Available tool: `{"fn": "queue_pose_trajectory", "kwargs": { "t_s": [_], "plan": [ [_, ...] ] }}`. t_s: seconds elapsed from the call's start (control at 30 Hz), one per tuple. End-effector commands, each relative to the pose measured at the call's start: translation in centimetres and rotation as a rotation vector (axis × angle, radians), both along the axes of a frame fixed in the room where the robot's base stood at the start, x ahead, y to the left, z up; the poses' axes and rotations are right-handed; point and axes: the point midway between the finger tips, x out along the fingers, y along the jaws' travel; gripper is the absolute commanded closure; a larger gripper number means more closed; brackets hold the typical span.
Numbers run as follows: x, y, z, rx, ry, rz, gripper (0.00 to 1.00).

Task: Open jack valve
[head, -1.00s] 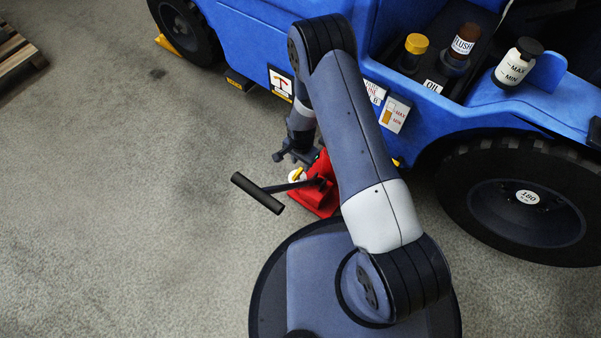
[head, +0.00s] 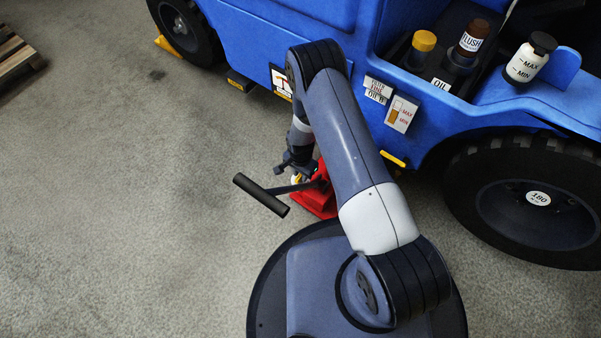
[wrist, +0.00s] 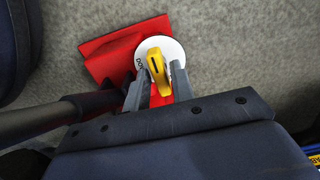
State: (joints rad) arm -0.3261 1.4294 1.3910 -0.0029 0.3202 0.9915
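The red jack (head: 316,200) stands on the floor beside the blue vehicle, mostly behind my arm in the head view. Its black handle (head: 262,195) sticks out to the left. In the wrist view the jack's red body (wrist: 112,50) carries a white disc (wrist: 176,46) with partly hidden lettering. The yellow valve knob (wrist: 157,70) stands on this disc. My gripper (wrist: 160,68) has its two grey fingers on either side of the knob, with narrow gaps showing. My gripper (head: 294,172) is over the jack in the head view, largely covering the valve.
The blue vehicle (head: 260,45) rises close behind the jack, with a large wheel (head: 530,200) at right. Its tray holds a yellow-capped container (head: 422,45) and other bottles. The handle's dark bar (wrist: 35,122) lies close left of my gripper.

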Motion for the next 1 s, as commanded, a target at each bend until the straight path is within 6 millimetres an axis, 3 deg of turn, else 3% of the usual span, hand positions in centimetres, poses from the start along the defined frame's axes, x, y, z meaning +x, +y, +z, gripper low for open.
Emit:
{"fn": "queue_pose_trajectory", "kwargs": {
  "t_s": [0.27, 0.67, 1.0],
  "plan": [
    [-0.01, -0.01, 0.01, 0.000, 0.000, 0.000, 1.00],
    [-0.02, -0.01, -0.06, 0.000, 0.001, 0.035, 1.00],
    [-0.01, 0.02, -0.17, 0.001, 0.002, 0.249, 1.00]
  ]
}}
